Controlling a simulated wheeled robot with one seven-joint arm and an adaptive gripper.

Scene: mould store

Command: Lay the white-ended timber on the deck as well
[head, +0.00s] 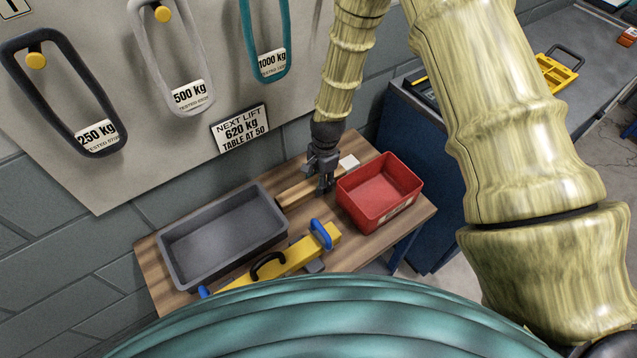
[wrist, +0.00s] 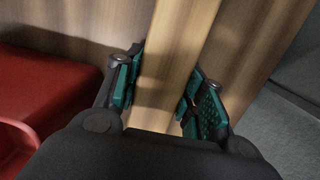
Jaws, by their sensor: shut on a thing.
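The white-ended timber (head: 297,191) is a pale wooden bar at the back of the wood-topped table (head: 418,211), between a grey tray and a red bin. Its white end (head: 349,162) shows just right of my gripper (head: 323,180). In the wrist view my gripper (wrist: 161,95) has its teal pads on both sides of the timber (wrist: 175,65), shut on it. I cannot tell whether the timber touches the tabletop. No separate surface is clearly recognisable as the deck.
The grey tray (head: 163,245) stands left and the red bin (head: 377,222) right, close to my gripper. A yellow bar tool (head: 290,259) with a black handle and blue ends lies in front. Slings hang on the wall board (head: 90,185) behind. A blue cabinet (head: 425,140) stands right.

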